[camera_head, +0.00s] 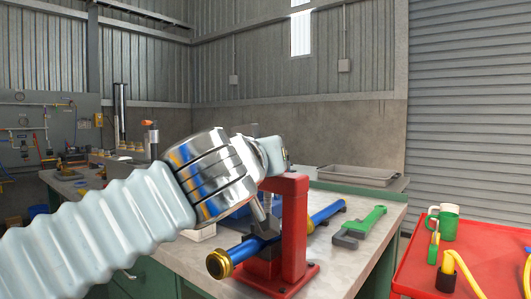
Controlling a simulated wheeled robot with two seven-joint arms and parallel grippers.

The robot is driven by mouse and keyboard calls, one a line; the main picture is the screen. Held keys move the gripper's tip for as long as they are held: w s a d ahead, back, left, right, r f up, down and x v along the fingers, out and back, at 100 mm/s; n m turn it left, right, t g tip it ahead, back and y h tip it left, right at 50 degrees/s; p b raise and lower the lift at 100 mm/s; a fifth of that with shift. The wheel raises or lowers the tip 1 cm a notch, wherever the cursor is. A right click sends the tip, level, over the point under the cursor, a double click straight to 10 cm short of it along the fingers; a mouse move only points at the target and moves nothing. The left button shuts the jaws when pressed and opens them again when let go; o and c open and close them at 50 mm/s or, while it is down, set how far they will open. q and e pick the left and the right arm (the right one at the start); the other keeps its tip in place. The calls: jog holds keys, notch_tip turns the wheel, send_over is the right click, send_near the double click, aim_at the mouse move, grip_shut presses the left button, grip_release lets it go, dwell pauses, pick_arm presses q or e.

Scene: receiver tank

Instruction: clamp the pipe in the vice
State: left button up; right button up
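The red vice (294,235) stands upright on the workbench, its base plate on the top. The blue pipe (326,214) with a brass-coloured end lies through the vice's lower opening and sticks out on both sides. Whether the jaws press on it I cannot tell. My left arm comes in from the left, and my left gripper (268,152) is at the top of the vice, in front of its upper left part. The chrome wrist hides its fingers, so its opening does not show. My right gripper is out of view.
A green pipe wrench (360,226) lies on the workbench (345,254) right of the vice. A grey tray (356,175) stands behind. A red cart (480,253) with a green mug (447,224) and a yellow hose (462,270) is at the right.

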pick_arm(q)
jog(key=shift+a+m+h, duration=0.1)
jog(key=shift+m+h, duration=0.2)
jog(key=shift+h, duration=0.2)
dwell(0.9)
jog(key=o, duration=1)
jog(key=b+v, duration=0.2)
jog(key=v, duration=1.1)
jog(key=shift+s+a+b, duration=0.15)
jog(key=shift+s+b, duration=0.15)
jog(key=shift+s, duration=0.05)
jog(key=shift+r, duration=0.1)
jog(key=shift+c, duration=0.3)
